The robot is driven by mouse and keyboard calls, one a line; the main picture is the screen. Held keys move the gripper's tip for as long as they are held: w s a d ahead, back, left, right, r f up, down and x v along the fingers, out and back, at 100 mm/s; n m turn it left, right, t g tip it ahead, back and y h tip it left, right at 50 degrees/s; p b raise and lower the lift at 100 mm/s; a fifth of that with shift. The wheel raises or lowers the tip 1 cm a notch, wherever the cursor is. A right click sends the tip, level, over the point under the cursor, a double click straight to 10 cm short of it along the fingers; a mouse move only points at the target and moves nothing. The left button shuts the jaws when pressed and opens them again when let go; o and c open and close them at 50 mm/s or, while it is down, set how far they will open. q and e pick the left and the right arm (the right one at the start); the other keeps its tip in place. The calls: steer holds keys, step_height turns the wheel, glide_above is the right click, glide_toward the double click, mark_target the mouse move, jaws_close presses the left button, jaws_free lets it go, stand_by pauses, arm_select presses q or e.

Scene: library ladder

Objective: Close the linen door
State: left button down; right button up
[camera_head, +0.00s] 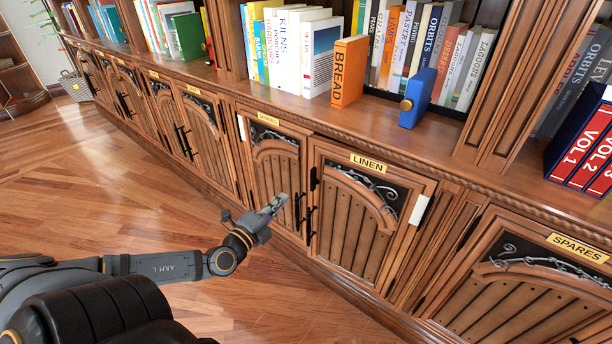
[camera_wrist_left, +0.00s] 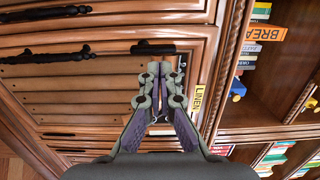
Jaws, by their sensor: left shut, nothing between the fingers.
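The linen door (camera_head: 350,215) is a wooden cabinet door with a yellow LINEN label (camera_head: 368,163), a black scrollwork panel and a dark handle (camera_head: 311,225) on its left edge. It stands shut or nearly so; a thin dark line shows along its top, and I cannot tell if a small gap remains. My left gripper (camera_head: 276,204) is shut and empty, in front of the door to the left of the linen door, close to the handles. In the left wrist view the closed fingers (camera_wrist_left: 162,72) lie before the linen door (camera_wrist_left: 85,88). My right gripper is out of view.
Left of the linen door is a SPARES door (camera_head: 275,165); another SPARES door (camera_head: 540,290) is at right. Above runs a shelf of books with an orange BREAD book (camera_head: 349,72) and a blue object (camera_head: 418,98).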

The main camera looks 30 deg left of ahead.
arm_select(q)
steer(key=w+b, duration=0.1)
steer(key=w, duration=1.2)
steer(key=shift+w, duration=0.2)
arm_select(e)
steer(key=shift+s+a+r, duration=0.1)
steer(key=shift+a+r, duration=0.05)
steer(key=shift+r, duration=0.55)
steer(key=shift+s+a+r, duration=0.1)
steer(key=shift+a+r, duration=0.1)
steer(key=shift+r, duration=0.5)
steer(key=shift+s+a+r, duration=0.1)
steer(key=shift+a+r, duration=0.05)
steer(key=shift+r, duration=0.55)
arm_select(q)
steer(key=shift+a, duration=0.1)
